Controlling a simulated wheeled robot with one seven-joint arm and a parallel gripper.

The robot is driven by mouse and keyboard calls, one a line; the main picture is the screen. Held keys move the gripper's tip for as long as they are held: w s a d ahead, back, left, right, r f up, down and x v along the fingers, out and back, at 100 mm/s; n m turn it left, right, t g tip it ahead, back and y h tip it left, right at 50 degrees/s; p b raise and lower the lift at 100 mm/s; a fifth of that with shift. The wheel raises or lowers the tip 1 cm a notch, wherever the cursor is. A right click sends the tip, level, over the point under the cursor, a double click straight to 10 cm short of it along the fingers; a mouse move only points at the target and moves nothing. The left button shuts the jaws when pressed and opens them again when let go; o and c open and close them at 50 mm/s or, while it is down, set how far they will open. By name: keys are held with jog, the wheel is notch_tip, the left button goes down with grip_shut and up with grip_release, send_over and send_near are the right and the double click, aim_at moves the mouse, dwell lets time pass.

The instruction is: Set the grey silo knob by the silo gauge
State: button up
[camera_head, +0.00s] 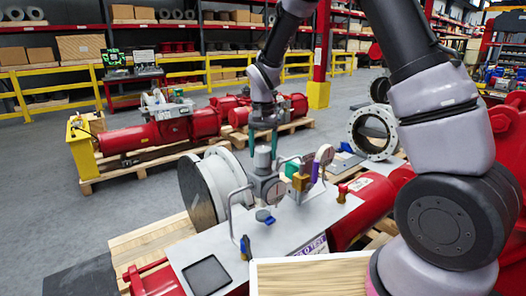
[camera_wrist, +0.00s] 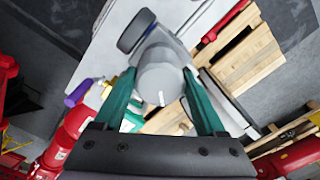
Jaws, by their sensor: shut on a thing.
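The grey knob (camera_head: 262,157) stands upright on a grey fitting on the red valve actuator. In the wrist view the round knob (camera_wrist: 160,80) shows a short white mark on its top, toward the lower edge. My gripper (camera_head: 263,146) comes down from above. Its teal fingers, also in the wrist view (camera_wrist: 158,73), are shut on the knob from both sides. A round gauge (camera_head: 274,190) sits on the fitting below the knob; its reading is too small to tell. In the wrist view a dark round gauge (camera_wrist: 136,30) shows nearly edge-on, its face hidden.
Curved metal handles (camera_head: 232,203) rise on the left. Other red actuators (camera_head: 160,132) lie on pallets farther back.

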aim_at(263, 149)
jog(key=shift+r, duration=0.1)
dwell(0.4)
jog(key=o, duration=1.3)
notch_tip(263, 149, up, 11)
jog(key=shift+f, duration=0.1)
jog(key=s+d+r+t+y, duration=0.1)
jog(key=s+d+r+t, duration=0.1)
jog(key=s+d+r, duration=0.35)
jog(key=s+d+r+t, duration=0.1)
jog(key=s+d+r, duration=0.2)
jog(key=s+d, duration=0.1)
jog(key=s+d+r+t, duration=0.2)
jog(key=s+d+r, duration=0.1)
jog(key=s+d, duration=0.2)
jog(key=s+d+r+t+y, duration=0.1)
jog(key=s+d+r+t, duration=0.1)
jog(key=s+d, duration=0.3)
jog(key=shift+s+d+r, duration=0.1)
jog(key=shift+s+r, duration=0.2)
jog(key=shift+s, duration=0.25)
jog(key=shift+s+d+r, duration=0.1)
jog(key=shift+s+r, duration=0.15)
jog(key=shift+s, duration=0.3)
